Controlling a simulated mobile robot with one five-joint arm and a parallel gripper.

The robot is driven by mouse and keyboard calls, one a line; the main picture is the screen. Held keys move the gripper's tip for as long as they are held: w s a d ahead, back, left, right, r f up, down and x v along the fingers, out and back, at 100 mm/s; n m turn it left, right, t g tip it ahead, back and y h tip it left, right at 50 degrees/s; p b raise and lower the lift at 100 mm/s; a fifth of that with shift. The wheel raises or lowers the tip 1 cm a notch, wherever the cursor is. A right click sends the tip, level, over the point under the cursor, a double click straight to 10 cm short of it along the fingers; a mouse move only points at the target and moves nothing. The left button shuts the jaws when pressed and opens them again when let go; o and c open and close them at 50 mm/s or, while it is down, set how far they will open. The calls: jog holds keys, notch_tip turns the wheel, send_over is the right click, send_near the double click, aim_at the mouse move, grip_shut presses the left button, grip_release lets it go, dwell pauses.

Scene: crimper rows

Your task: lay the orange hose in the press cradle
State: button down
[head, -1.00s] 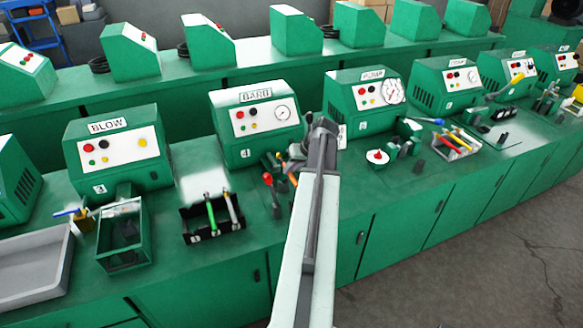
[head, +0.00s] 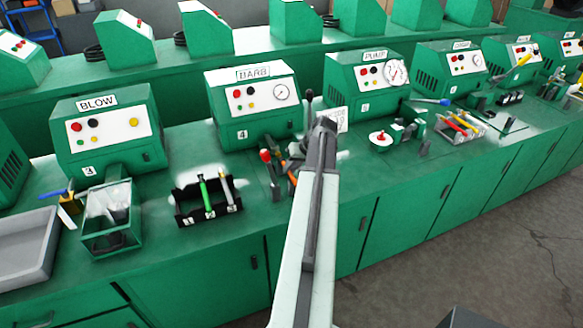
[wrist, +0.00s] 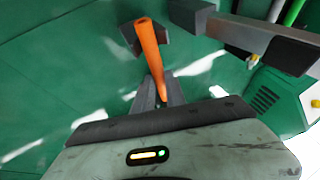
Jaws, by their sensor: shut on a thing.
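The orange hose (wrist: 150,50) stands out from between my gripper's fingers (wrist: 158,95) in the wrist view, and my gripper is shut on it. A bit of orange (head: 292,178) shows beside my arm in the head view. A dark grey block (wrist: 146,38) with slanted sides lies behind the hose's far end; it looks like the cradle, but I cannot tell whether they touch.
A dark bar (wrist: 250,40) juts in at the wrist view's upper right. Left of my arm, a black rack (head: 208,215) holds a green and a pale hose. A red-knobbed lever (head: 266,156) stands close by. Farther right is a tray of coloured tools (head: 461,126).

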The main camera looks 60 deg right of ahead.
jog(key=c, duration=1.3)
grip_release()
jog(key=p+v, duration=0.6)
jog(key=v, duration=0.2)
jog(key=shift+p, duration=0.35)
jog(key=shift+f, duration=0.1)
